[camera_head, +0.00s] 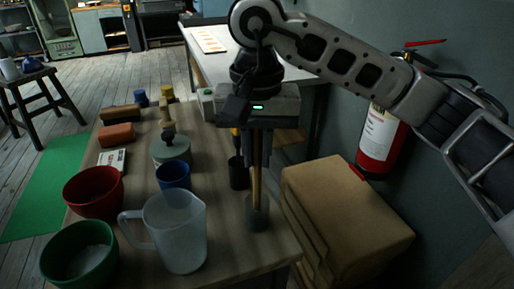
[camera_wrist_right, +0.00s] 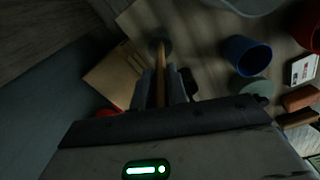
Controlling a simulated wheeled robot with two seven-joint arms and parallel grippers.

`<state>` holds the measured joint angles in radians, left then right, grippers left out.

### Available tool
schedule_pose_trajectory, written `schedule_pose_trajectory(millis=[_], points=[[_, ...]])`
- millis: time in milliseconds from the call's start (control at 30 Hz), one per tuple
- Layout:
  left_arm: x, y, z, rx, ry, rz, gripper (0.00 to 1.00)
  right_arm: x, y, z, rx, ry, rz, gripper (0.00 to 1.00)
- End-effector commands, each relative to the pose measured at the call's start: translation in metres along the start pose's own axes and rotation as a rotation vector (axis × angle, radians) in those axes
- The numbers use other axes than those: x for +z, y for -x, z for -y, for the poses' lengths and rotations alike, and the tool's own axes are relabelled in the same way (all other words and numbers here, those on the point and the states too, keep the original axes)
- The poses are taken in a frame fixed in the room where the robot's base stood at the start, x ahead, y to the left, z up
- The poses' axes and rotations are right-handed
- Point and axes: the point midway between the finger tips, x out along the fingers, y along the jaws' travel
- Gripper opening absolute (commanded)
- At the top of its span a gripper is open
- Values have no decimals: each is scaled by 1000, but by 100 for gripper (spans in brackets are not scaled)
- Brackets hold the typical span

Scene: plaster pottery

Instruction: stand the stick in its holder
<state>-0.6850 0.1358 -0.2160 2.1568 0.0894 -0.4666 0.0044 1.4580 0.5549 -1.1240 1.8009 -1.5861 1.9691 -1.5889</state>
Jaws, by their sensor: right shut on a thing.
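My right gripper (camera_head: 257,150) points down over the front right part of the wooden table. It is shut on a thin light-brown stick (camera_head: 256,185), which hangs about upright. The stick's lower end meets a short dark-grey cylinder (camera_head: 257,217), which looks like the holder. I cannot tell whether the stick's tip is inside it or just in front of or above it. In the right wrist view the stick (camera_wrist_right: 161,85) runs between the fingers toward the round grey holder (camera_wrist_right: 160,46). My left gripper is not in view.
A dark cup (camera_head: 238,174) stands just behind the stick. A translucent jug (camera_head: 178,235), a blue cup (camera_head: 173,176), a red bowl (camera_head: 92,195) and a green bowl (camera_head: 78,255) stand to the left. A cardboard box (camera_head: 345,215) is right of the table.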

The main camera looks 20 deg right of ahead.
Motion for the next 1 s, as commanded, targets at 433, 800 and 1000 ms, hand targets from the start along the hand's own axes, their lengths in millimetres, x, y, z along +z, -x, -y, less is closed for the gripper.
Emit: schedule_pose_trajectory(millis=[433, 800, 1000], points=[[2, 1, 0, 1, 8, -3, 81, 0, -5, 0, 0, 0, 0, 0], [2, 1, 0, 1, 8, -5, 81, 0, -5, 0, 0, 0, 0, 41], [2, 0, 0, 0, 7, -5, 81, 0, -2, 0, -1, 0, -1, 41]])
